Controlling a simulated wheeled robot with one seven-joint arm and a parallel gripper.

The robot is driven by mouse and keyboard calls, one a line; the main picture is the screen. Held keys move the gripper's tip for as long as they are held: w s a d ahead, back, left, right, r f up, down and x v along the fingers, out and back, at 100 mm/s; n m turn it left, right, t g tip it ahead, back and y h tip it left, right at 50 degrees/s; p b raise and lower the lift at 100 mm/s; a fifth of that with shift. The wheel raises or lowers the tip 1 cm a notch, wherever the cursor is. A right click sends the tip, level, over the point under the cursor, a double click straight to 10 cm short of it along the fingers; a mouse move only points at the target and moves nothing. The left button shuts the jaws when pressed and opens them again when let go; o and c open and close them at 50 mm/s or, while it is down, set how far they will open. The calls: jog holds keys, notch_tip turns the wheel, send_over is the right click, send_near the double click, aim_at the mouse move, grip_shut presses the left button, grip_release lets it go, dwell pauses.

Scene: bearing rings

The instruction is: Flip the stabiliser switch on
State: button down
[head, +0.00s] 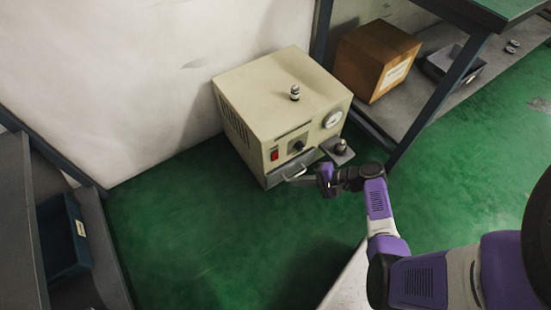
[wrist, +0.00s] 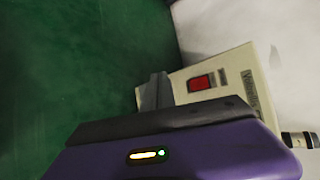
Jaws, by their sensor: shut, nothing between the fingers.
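The stabiliser (head: 265,112) is a cream metal box on the green floor against the white wall. Its red rocker switch (head: 274,155) is on the left of the front face; in the wrist view the red switch (wrist: 201,83) sits in a dark frame on the cream panel. I cannot tell which way the rocker is tipped. My gripper (head: 302,183) is low in front of the box, below and right of the switch. In the wrist view the shut, empty fingers (wrist: 156,92) show left of the switch, apart from it in the picture; their depth gap is unclear.
The front also has a black knob (head: 297,147) and a round gauge (head: 333,119). A small plate with a dark knob (head: 341,147) is at the right. A cardboard box (head: 375,60) is on the shelf behind; a blue bin (head: 63,237) is at left. Floor left of the stabiliser is clear.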

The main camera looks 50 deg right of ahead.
aim_at(275, 156)
jog(key=shift+w+f, duration=0.1)
jog(key=shift+w, duration=0.05)
jog(key=w+d+f+b, duration=0.1)
jog(key=w+d+b, duration=0.1)
jog(key=w+b, duration=0.3)
jog(key=shift+w+d, duration=0.25)
jog(key=shift+w, duration=1.3)
jog(key=shift+w, duration=0.15)
dwell(1.0)
jog(key=shift+w+d, duration=0.1)
jog(key=shift+w, duration=0.15)
jog(key=shift+w+d, duration=0.1)
jog(key=shift+w, duration=0.2)
dwell(0.6)
dwell(0.3)
jog(key=shift+s+a+p, duration=0.25)
jog(key=shift+s+p, duration=0.05)
jog(key=shift+s, duration=0.4)
